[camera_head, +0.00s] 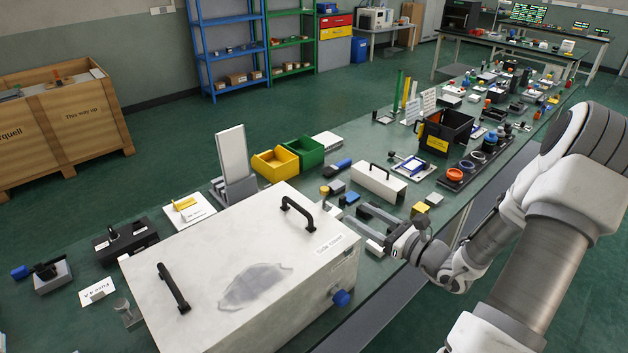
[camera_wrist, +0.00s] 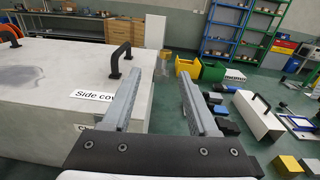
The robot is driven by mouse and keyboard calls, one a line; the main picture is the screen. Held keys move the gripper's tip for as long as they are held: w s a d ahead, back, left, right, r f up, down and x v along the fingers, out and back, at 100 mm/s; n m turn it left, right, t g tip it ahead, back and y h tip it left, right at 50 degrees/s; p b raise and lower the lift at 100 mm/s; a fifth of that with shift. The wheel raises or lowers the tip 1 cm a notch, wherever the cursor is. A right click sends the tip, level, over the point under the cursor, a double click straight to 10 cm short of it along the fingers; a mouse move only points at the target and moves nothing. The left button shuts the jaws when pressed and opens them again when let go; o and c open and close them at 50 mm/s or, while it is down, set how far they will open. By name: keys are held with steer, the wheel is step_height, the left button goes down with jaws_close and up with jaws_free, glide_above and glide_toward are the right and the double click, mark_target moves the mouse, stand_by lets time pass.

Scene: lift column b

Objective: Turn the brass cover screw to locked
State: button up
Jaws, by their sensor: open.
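A big pale box (camera_head: 240,270) labelled "Side cover" stands on the green bench, with two black handles on top and a grey smudge. It fills the left of the wrist view (camera_wrist: 60,80). A small brass-coloured round piece (camera_head: 324,190) stands past the box's right end; I cannot tell whether it is the cover screw. A similar piece shows beyond my fingertips in the wrist view (camera_wrist: 165,56). My gripper (camera_head: 352,216) is open and empty, beside the box's right end and apart from it. The box's near end is partly hidden in the wrist view.
A blue knob (camera_head: 341,298) sticks out of the box's near right side. A white block with a black handle (camera_head: 378,184), a yellow block (camera_head: 420,209) and yellow (camera_head: 274,165) and green (camera_head: 303,152) bins lie around my gripper. The bench beyond is crowded.

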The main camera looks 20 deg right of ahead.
steer(key=d+x, duration=0.1)
steer(key=x, duration=1.6)
steer(key=shift+w+d+m+h, duration=0.15)
steer(key=shift+w+m+h, duration=0.2)
steer(key=shift+m+h, duration=0.05)
steer(key=shift+c, duration=0.3)
jaws_close()
